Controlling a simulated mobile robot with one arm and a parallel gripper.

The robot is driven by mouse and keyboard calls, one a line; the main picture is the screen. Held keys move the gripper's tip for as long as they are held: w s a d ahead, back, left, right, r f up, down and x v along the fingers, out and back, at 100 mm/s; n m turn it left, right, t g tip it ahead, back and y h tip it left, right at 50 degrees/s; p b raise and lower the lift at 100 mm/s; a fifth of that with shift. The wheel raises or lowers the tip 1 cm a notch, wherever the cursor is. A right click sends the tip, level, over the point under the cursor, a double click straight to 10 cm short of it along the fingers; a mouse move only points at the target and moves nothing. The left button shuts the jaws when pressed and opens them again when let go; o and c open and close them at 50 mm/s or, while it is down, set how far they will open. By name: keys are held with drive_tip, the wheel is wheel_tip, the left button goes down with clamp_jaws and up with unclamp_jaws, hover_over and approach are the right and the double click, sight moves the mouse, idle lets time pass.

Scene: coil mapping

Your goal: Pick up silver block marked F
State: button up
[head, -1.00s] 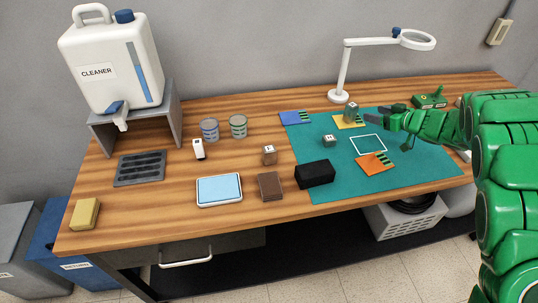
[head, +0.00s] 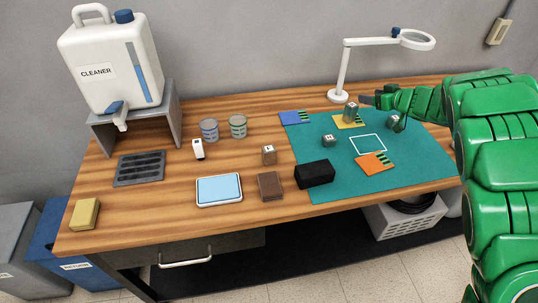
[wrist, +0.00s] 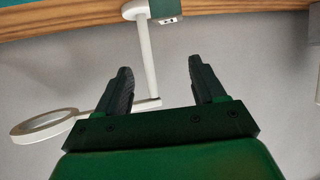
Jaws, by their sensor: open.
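Several small blocks with pale, marked tops show in the head view; the marks are too small to read. A tall silver-grey block (head: 350,114) stands on the yellow card. A shorter silver-grey block (head: 328,141) sits on the teal mat. A brownish-grey block (head: 269,156) stands on the bare wood. My gripper (head: 368,100) is open and empty, just behind and right of the tall block, apart from it. In the wrist view my gripper (wrist: 160,70) shows spread fingers, with a greenish block-like shape (wrist: 168,12) at the top edge, its mark unreadable.
The magnifier lamp (head: 345,75) stands behind the tall block; it also shows in the wrist view (wrist: 145,50). The blue card (head: 291,118), orange card (head: 373,167) and black box (head: 315,174) lie around the mat (head: 340,187). Two tins and a blue-topped tray (head: 219,190) are left.

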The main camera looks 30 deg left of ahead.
drive_tip(key=a, duration=0.2)
drive_tip(key=w+a+m+t+h, duration=0.1)
drive_tip(key=a, duration=0.1)
drive_tip(key=w+a+m+t+h, duration=0.1)
drive_tip(key=a, duration=0.1)
drive_tip(key=shift+w+a+f, duration=0.1)
drive_tip(key=shift+w+a, duration=0.05)
drive_tip(key=shift+a, duration=0.15)
drive_tip(key=s+a+r+m+t+h, duration=0.1)
drive_tip(key=s+a+m+t+h, duration=0.45)
drive_tip(key=a, duration=0.75)
drive_tip(key=m+g+h, duration=0.3)
drive_tip(key=m+h, duration=0.8)
hover_over(267, 149)
drive_tip(key=s+a, duration=0.3)
drive_tip(key=s, duration=0.1)
drive_tip(key=shift+m, duration=0.25)
wheel_tip(267, 149, down, 7)
drive_tip(key=shift+f, duration=0.1)
drive_tip(key=shift+w+f, duration=0.1)
drive_tip(key=shift+f, duration=0.4)
drive_tip(key=shift+w+d+f, duration=0.1)
drive_tip(key=shift+w, duration=0.1)
drive_tip(key=shift+x, duration=3.65)
